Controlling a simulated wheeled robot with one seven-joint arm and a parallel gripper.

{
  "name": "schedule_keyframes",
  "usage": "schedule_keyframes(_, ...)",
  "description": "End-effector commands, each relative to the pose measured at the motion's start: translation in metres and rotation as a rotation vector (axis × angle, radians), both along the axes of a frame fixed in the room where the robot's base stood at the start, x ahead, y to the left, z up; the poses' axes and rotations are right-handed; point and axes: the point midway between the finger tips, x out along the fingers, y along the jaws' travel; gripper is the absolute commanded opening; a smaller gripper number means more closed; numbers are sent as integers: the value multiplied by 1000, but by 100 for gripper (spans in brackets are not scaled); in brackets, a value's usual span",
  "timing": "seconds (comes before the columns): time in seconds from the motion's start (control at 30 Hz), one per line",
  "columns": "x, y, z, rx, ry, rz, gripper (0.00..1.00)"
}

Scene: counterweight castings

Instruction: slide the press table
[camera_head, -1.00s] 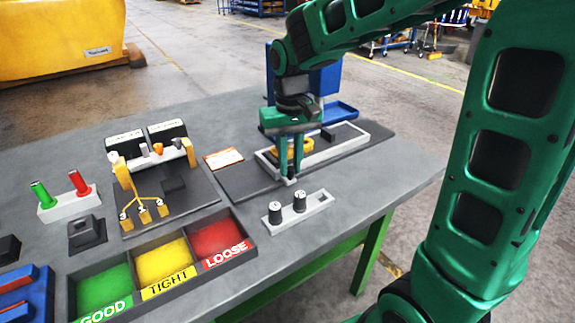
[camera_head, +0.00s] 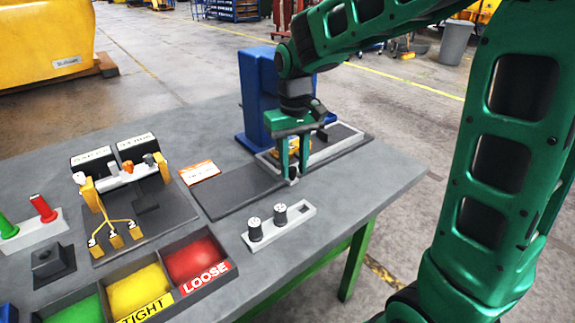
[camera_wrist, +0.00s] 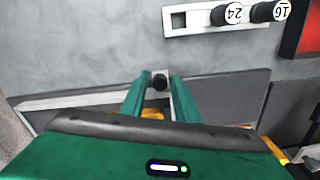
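The press table (camera_head: 327,154) is a light grey framed slide on a dark flat base (camera_head: 232,193). It sits toward the right end of the base, in front of the blue press (camera_head: 256,90). A yellow part shows on it behind my fingers. My gripper (camera_head: 293,178) points down at the table's near left end. My gripper and arm hide part of the table and the press.
The base is bare left of the table. A grey holder (camera_head: 306,211) with two black weights stands in front. GOOD, TIGHT and LOOSE bins (camera_head: 228,279) lie at the front left. A gauge stand (camera_head: 125,175) and an orange-edged card (camera_head: 199,172) are to the left.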

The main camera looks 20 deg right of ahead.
Motion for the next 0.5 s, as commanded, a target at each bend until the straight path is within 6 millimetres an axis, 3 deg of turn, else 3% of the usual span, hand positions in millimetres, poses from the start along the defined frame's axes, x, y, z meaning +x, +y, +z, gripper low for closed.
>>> schedule_keyframes(0.33, 1, 2, 1, 1, -3, 3, 37)
schedule_keyframes(0.5, 2, 3, 17, 1, -6, 5, 37)
